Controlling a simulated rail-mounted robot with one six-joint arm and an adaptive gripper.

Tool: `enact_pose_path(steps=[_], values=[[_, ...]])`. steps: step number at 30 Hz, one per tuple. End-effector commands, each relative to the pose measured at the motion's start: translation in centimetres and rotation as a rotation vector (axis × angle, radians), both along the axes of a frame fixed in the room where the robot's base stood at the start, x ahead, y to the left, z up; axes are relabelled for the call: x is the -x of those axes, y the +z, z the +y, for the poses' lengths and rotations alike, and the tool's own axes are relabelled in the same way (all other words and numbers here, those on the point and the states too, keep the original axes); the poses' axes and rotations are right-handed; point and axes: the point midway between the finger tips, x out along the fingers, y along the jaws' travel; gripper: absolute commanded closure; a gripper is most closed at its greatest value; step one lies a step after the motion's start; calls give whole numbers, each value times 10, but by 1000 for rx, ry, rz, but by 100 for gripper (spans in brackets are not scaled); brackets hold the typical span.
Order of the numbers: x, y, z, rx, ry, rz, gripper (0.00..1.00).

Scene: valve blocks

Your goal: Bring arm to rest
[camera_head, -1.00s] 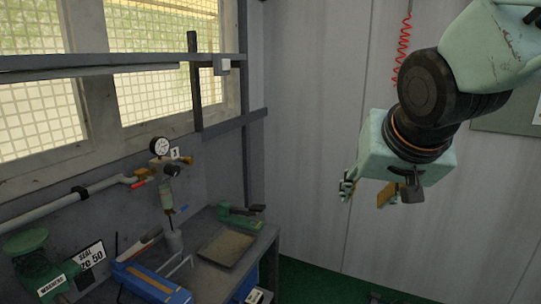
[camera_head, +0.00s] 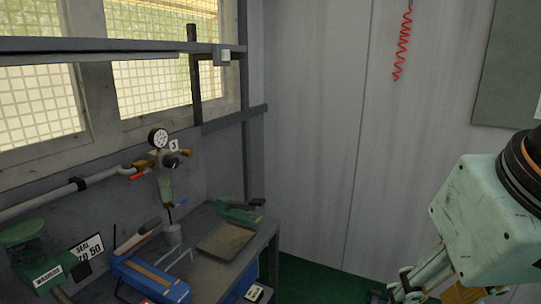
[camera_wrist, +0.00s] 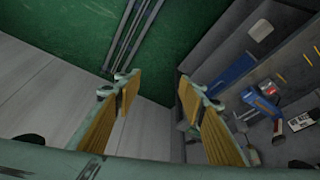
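My gripper (camera_head: 440,288) is at the lower right of the head view, below its pale green housing, and is partly cut off by the bottom edge. In the wrist view my gripper (camera_wrist: 157,78) shows two yellow-padded fingers spread wide apart with nothing between them, so it is open and empty. It points down toward the green floor (camera_wrist: 62,45). In the head view it is well to the right of the workbench (camera_head: 262,243) and apart from it.
The bench holds a blue box-like tool (camera_head: 150,278), a shallow tray (camera_head: 226,241) and a green tool (camera_head: 238,213). A gauge (camera_head: 158,138) and valve hang on a wall pipe. A red coiled hose (camera_head: 403,42) hangs at the back wall. Free floor lies between bench and gripper.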

Motion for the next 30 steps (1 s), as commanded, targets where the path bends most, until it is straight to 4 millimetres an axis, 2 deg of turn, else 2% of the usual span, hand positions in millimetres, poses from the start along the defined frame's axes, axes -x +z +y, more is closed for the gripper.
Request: enact_pose_path(steps=[3,9,30], values=[[19,-6,3,-4,17,22,63],[33,-9,5,-7,32,41,63],[33,-9,5,-7,33,41,63]])
